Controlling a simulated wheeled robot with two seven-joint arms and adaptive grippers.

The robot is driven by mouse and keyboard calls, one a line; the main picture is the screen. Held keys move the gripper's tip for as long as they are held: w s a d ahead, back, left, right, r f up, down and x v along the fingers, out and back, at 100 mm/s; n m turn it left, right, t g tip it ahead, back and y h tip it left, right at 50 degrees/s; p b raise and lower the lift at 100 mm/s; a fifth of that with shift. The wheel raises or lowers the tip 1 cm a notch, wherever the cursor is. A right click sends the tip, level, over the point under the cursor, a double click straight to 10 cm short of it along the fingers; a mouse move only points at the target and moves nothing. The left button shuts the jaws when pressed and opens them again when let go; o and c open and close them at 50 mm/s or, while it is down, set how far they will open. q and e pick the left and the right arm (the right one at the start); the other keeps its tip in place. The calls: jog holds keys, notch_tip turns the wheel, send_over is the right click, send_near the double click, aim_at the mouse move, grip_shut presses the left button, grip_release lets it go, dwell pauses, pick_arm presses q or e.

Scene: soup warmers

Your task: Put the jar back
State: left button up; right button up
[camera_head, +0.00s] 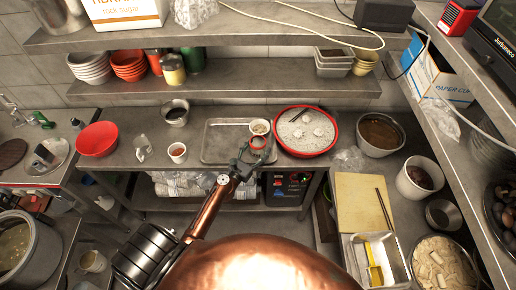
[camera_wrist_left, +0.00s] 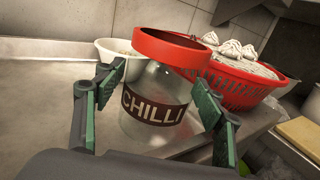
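The jar (camera_wrist_left: 152,108) is clear glass with a dark CHILLI label and a wide red lid (camera_wrist_left: 170,48). In the left wrist view it stands upright between the two fingers of my left gripper (camera_wrist_left: 158,105). The fingers are spread, with a gap showing on the jar's left side; I cannot tell whether the right finger touches it. In the head view the red lid (camera_head: 258,143) shows just beyond my left gripper (camera_head: 245,160), near the right end of a metal tray (camera_head: 215,156). My right gripper is not in view.
A white cup (camera_head: 260,127) stands just behind the jar. A red colander (camera_head: 306,131) of white dumplings is close on the right. The shelf above holds stacked bowls (camera_head: 128,65) and several jars (camera_head: 172,69), with bare space at its middle (camera_head: 260,75).

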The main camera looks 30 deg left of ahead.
pick_arm(q)
jog(key=shift+o, duration=0.6)
jog(key=shift+r, duration=0.2)
jog(key=s+b, duration=0.1)
jog(key=s, duration=1.1)
